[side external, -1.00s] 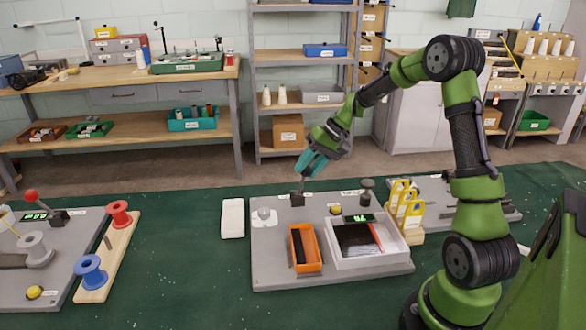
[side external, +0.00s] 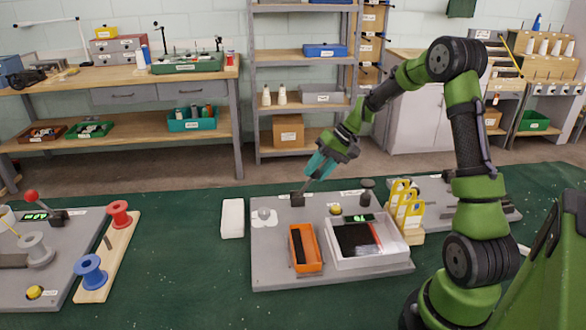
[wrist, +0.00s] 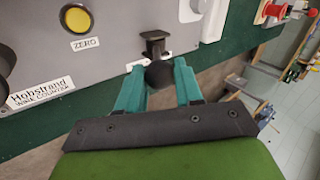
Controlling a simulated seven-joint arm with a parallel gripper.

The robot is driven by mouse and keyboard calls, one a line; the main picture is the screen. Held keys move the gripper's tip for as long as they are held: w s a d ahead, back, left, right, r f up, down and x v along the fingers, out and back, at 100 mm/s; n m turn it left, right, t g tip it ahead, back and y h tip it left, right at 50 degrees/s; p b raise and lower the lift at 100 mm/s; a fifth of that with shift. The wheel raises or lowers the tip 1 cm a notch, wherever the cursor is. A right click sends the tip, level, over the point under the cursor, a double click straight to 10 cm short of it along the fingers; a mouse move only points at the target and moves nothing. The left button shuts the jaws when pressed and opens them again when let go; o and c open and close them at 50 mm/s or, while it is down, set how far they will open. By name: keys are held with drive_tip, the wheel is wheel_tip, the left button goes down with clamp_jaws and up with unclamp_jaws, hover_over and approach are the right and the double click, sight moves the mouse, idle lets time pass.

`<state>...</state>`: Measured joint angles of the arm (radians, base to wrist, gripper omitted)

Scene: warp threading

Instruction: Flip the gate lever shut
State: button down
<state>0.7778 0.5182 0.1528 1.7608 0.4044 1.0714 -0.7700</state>
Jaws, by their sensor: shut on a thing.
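The gate lever stands on a small dark base (side external: 297,199) at the back edge of the grey board in the side view. Its arm leans to the right, up into my gripper (side external: 309,178). In the wrist view, the lever's dark round knob (wrist: 159,75) sits between the two teal fingertips of my gripper (wrist: 158,82), with its black bracket (wrist: 154,41) just beyond. My gripper is shut on the knob. The lever's label is partly hidden by the knob and fingers.
The grey board also carries an orange bin (side external: 305,248), a white tray (side external: 370,258), a dark knob (side external: 367,184) and a yellow ZERO button (wrist: 77,18). Yellow holders (side external: 405,208) stand at right, a white block (side external: 232,218) at left. Green table is clear in front.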

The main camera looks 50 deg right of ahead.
drive_tip(key=shift+s+d+f, duration=0.45)
drive_tip(key=shift+s+f, duration=0.05)
drive_tip(key=c, duration=0.8)
unclamp_jaws()
drive_tip(key=shift+o, duration=0.2)
drive_tip(key=shift+r, duration=0.1)
drive_tip(key=shift+w+a+r, duration=0.1)
drive_tip(key=shift+w+a, duration=0.05)
drive_tip(key=v, duration=1.7)
drive_tip(key=shift+w+a, duration=0.1)
